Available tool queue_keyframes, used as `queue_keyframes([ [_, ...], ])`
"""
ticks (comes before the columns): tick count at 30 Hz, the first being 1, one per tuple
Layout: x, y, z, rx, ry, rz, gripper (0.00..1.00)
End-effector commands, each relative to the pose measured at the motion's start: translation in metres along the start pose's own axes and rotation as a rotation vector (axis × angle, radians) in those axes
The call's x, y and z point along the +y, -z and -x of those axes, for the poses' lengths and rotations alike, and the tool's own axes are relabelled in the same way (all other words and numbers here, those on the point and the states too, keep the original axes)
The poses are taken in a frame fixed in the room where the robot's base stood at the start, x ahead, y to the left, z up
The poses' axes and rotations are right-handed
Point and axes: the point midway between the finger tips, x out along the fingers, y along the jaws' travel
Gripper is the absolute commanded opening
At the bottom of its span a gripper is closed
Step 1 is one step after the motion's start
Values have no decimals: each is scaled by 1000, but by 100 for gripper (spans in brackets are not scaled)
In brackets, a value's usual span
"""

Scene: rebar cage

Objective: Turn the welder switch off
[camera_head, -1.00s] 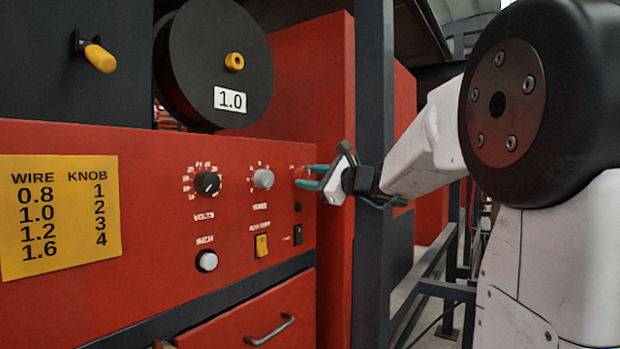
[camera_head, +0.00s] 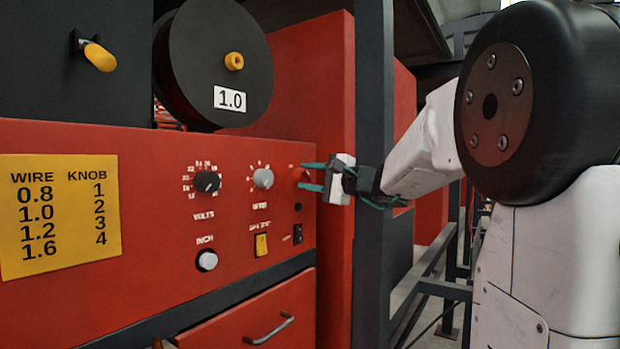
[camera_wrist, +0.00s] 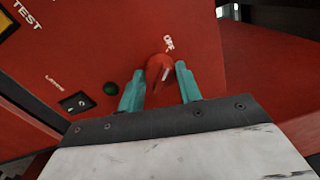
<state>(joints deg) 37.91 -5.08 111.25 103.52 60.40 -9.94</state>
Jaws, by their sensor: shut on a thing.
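The welder switch is a red rotary knob (camera_wrist: 157,68) on the red front panel, with a pale pointer mark on its face. A white "OFF" label (camera_wrist: 168,43) is beside it in the wrist view. My gripper (camera_wrist: 159,72) is shut on the knob, with one green finger on each side of it. In the head view my gripper (camera_head: 303,176) reaches in from the right at the panel's right end. The knob is small and partly hidden between the fingers there, and I cannot tell exactly where its pointer aims.
A black volts knob (camera_head: 206,182), a grey wire knob (camera_head: 263,178), a yellow switch (camera_head: 261,245) and a black rocker switch (camera_head: 298,234) sit on the panel. A dark upright post (camera_head: 374,120) stands just right of it, close to my arm.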

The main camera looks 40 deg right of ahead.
Motion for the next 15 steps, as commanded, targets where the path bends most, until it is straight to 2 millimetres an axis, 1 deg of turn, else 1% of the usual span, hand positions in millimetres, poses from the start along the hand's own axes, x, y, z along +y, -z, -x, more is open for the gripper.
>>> queue_keyframes([
  [13,2,0,0,0,-3,7,12],
  [14,2,0,0,0,-3,7,43],
  [15,1,0,0,0,-3,7,54],
])
